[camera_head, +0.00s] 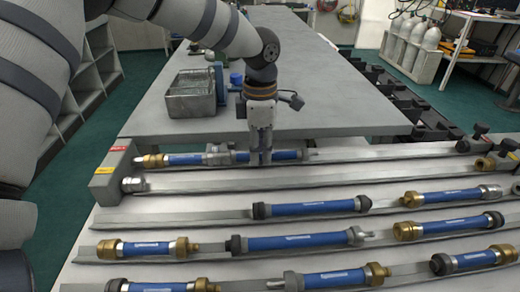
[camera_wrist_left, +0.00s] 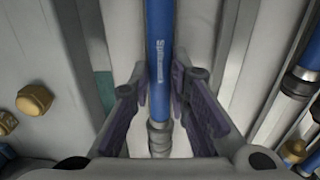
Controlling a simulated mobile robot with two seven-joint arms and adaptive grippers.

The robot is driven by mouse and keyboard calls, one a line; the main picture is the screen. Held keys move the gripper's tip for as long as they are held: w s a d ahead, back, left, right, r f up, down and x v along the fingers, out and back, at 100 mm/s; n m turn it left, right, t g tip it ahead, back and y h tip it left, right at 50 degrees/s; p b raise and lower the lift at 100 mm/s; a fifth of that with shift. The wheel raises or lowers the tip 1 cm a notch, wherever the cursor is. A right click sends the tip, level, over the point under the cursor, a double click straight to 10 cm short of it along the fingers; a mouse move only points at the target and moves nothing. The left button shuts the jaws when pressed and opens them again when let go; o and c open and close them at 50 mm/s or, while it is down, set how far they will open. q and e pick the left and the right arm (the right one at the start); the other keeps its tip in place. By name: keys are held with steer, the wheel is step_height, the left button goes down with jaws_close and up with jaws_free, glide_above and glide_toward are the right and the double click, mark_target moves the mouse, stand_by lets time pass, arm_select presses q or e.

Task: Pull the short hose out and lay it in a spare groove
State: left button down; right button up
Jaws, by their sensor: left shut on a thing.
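My left gripper (camera_head: 260,160) points down at the back groove and is shut on a blue hose (camera_head: 285,155) with grey end fittings. In the left wrist view the blue hose (camera_wrist_left: 158,60) runs between the finger pads of the gripper (camera_wrist_left: 162,100), with a grey fitting (camera_wrist_left: 159,138) near the pads. To its left in the same groove lies another blue hose (camera_head: 186,159) with a brass fitting by the end block (camera_head: 104,182). I cannot tell whether the two hoses are joined. My right gripper is not in view.
The second groove (camera_head: 330,175) is mostly bare, with a grey fitting (camera_head: 133,184) at its left end. Grooves nearer me hold several blue hoses, including one in the middle (camera_head: 310,208). A metal bin (camera_head: 191,95) stands on the grey table behind.

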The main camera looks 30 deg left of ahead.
arm_select(q)
steer(key=shift+w+d+b, duration=0.35)
steer(key=shift+w+d, duration=0.7)
steer(key=shift+d, duration=0.3)
